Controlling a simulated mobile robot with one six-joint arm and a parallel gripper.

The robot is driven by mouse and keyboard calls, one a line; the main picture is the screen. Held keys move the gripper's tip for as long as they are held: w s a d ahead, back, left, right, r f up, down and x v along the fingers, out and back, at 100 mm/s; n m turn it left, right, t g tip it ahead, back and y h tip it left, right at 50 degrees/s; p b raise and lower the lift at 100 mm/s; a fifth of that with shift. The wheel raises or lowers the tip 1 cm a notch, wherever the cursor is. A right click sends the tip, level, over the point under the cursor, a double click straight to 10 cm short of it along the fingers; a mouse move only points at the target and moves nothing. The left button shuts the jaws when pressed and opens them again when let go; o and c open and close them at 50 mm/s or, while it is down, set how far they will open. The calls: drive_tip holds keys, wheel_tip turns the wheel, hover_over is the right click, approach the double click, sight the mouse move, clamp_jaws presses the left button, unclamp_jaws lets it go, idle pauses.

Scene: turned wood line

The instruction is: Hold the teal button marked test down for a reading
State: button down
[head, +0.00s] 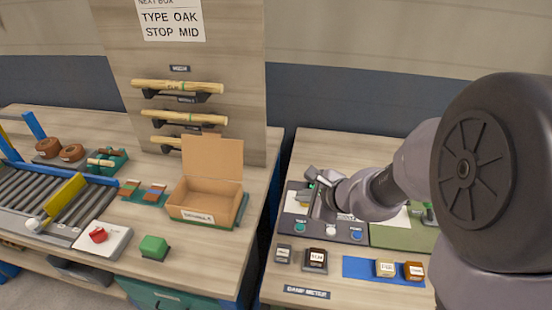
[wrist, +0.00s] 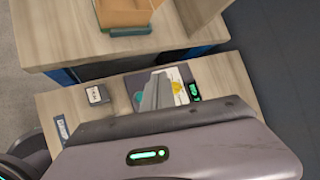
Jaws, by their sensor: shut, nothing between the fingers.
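The grey meter panel (head: 290,205) lies on the right-hand table in the head view. A teal button (head: 300,228) sits at its front left, with a white button (head: 330,231) and a blue button (head: 357,236) to the right. The button labels are too small to read. My gripper (head: 318,204) is shut and empty over the panel, behind the front row of buttons; I cannot tell whether it touches anything.
A green unit (head: 395,236) adjoins the panel on the right. Small labelled blocks (head: 316,259) and a blue mat (head: 352,268) with two blocks lie in front. An open cardboard box (head: 205,205) stands on the left table, across a gap. My arm hides the right table's back right.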

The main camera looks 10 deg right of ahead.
sight(302, 229)
drive_tip(key=shift+w+d+f+m, duration=0.25)
drive_tip(key=shift+d+f+m, duration=0.15)
drive_tip(key=shift+f, duration=0.2)
drive_tip(key=shift+f, duration=0.1)
wheel_tip(302, 229, down, 9)
drive_tip(key=b, duration=0.8)
idle(1.4)
drive_tip(key=shift+f+b, duration=0.25)
drive_tip(key=shift+b, duration=0.45)
drive_tip(key=shift+f+b, duration=0.3)
drive_tip(key=shift+f, duration=0.05)
drive_tip(key=shift+r, duration=0.15)
idle(2.0)
drive_tip(key=shift+r+p, duration=0.6)
drive_tip(key=shift+r, duration=0.05)
